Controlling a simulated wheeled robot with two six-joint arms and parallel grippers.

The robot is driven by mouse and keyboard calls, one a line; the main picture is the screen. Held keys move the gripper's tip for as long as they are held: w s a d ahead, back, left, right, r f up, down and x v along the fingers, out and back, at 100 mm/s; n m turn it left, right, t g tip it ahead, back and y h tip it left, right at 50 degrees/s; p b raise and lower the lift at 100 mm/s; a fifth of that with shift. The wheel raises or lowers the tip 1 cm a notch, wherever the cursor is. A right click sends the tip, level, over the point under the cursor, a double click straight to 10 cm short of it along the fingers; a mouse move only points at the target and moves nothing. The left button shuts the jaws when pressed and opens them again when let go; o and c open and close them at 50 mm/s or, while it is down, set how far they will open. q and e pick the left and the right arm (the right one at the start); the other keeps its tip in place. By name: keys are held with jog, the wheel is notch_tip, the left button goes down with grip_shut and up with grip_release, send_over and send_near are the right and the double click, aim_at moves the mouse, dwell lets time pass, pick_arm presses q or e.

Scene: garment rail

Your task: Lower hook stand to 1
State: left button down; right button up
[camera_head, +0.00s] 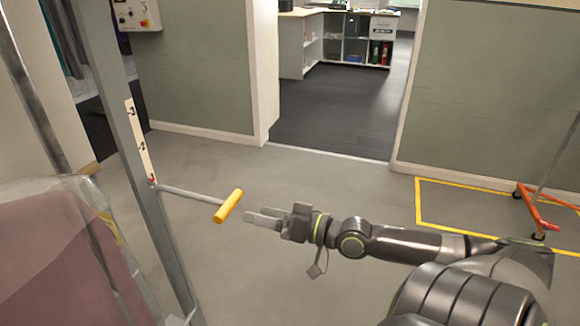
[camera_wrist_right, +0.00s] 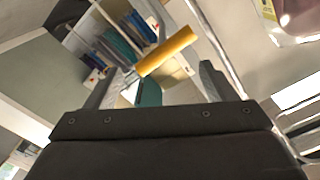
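A thin metal rod runs right from the post, near the strip's lower end, to a yellow handle (camera_head: 228,206). My right gripper (camera_head: 262,217) is just right of the handle, apart from it. In the right wrist view the yellow handle (camera_wrist_right: 167,51) shows beyond the two spread fingers, and nothing is between them. My left gripper is in neither view.
A covered reddish-brown garment (camera_head: 65,250) hangs at the lower left beside the post. A control box with a red button (camera_head: 137,14) is on the wall. Yellow floor tape (camera_head: 420,205) and an orange-based rail (camera_head: 538,222) are at the right. The middle floor is clear.

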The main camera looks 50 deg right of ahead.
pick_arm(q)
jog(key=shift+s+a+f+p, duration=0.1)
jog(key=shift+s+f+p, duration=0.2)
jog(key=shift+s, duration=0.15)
pick_arm(e)
jog(key=shift+v, duration=2.75)
